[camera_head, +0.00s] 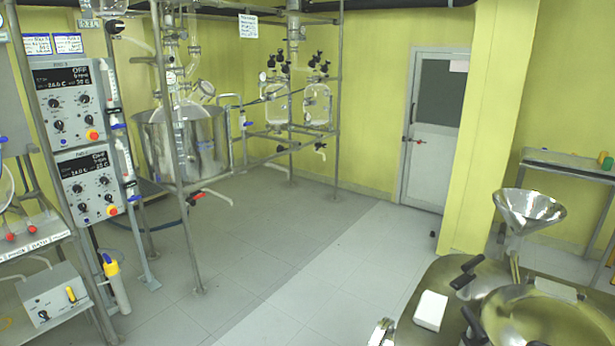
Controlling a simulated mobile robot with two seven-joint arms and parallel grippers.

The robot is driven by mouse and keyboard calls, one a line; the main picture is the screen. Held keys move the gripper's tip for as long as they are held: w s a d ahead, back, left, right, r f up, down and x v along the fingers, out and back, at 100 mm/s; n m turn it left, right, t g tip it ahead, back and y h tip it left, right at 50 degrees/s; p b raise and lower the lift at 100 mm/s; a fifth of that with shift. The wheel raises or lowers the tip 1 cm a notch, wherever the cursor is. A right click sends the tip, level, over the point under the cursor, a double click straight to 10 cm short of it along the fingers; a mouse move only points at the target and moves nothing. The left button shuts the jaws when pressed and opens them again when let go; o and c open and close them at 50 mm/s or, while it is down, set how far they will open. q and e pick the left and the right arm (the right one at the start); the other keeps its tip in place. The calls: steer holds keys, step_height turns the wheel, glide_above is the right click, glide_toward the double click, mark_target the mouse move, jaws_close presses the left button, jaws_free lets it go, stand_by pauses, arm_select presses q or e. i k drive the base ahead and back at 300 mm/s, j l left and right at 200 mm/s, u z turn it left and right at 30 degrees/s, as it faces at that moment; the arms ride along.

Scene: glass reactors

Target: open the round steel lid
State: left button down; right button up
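A round steel lid (545,322) lies at the bottom right corner, on top of a large steel vessel (440,285); the picture edge cuts it off. It looks closed, though its near side is out of view. Black-handled clamps (470,322) stand at its left rim. A hinge-like metal plate (555,291) sits at its far edge. A steel funnel (530,208) stands upright behind the lid.
A white block (430,311) sits on the vessel top, left of the lid. A steel table (565,165) stands at the right wall. Control boxes (80,130) and a glass reactor frame (185,140) stand at the left. The tiled floor (270,260) between is clear.

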mark_target(546, 313)
steer(key=z, duration=1.5)
